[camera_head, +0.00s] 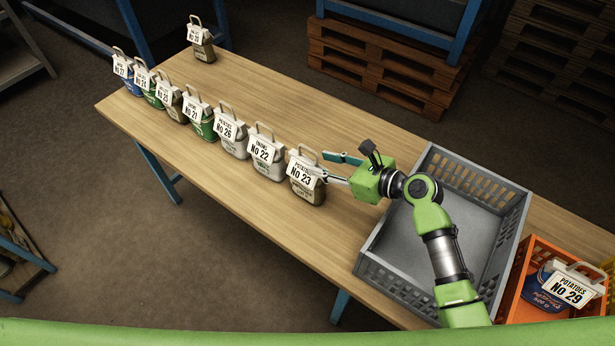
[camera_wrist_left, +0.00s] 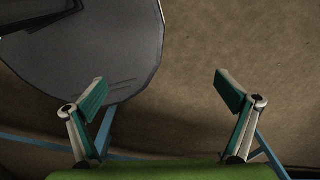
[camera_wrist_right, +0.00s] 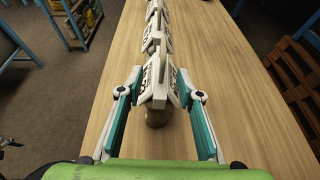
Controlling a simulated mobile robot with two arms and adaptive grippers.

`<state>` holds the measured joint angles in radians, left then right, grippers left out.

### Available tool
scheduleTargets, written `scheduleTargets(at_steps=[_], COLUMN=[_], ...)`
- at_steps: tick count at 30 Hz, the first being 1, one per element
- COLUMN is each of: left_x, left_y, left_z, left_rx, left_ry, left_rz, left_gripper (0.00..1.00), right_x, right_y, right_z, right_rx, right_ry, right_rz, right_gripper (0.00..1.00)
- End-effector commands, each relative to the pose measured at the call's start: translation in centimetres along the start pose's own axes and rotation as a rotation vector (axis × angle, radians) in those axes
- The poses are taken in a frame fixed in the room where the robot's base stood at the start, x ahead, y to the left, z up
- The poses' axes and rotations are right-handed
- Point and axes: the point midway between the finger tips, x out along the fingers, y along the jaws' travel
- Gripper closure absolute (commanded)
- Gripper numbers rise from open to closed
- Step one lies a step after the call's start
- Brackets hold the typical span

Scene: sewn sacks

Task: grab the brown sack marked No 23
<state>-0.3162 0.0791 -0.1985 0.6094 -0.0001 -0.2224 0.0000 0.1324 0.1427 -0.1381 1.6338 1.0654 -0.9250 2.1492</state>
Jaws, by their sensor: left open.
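The brown sack marked No 23 (camera_head: 314,193) stands upright on the wooden table, at the near right end of a row of sacks. It has a white label and a light handle loop on top. My right gripper (camera_head: 340,168) is at its right side, jaws open. In the right wrist view the sack (camera_wrist_right: 157,117) is between the two open fingers (camera_wrist_right: 158,88); I cannot tell whether they touch it. My left gripper (camera_wrist_left: 160,90) is open and empty, over the floor, and is not in the head view.
The neighbouring sack No 22 (camera_head: 264,165) stands close by on the left, with several more behind it. A grey crate (camera_head: 376,262) sits right of the sack, under my right arm. An orange crate (camera_head: 518,283) holds a blue sack No 29 (camera_head: 545,295). The table front is clear.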

Motion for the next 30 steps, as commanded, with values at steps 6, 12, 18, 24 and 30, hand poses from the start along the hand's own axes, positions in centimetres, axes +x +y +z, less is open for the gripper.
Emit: scheduleTargets(at_steps=[6, 12, 18, 24, 30], left_x=[-0.2, -0.8, -0.9, -0.9, -0.9], left_y=[-0.2, -0.5, -0.5, -0.3, -0.3], left_z=[-0.8, -3.4, -2.9, -2.1, -1.9], left_rx=[0.002, 0.003, 0.003, 0.003, 0.003], left_ry=[0.011, 0.048, 0.042, 0.029, 0.026], left_rz=[-0.002, -0.006, -0.005, -0.004, -0.003], left_gripper=[0.02, 0.02, 0.02, 0.02, 0.02], right_x=[1.5, 3.9, 6.0, 6.4, 6.3], right_y=[0.0, 0.1, 0.1, 0.1, 0.1], right_z=[0.0, -0.4, -0.6, -0.7, -0.7], right_rx=[-0.001, 0.001, 0.000, -0.002, -0.001], right_ry=[0.000, 0.001, 0.000, 0.001, 0.001], right_rz=[0.001, 0.003, 0.001, 0.000, 0.000], right_gripper=[0.67, 0.67, 0.67, 0.67, 0.93])
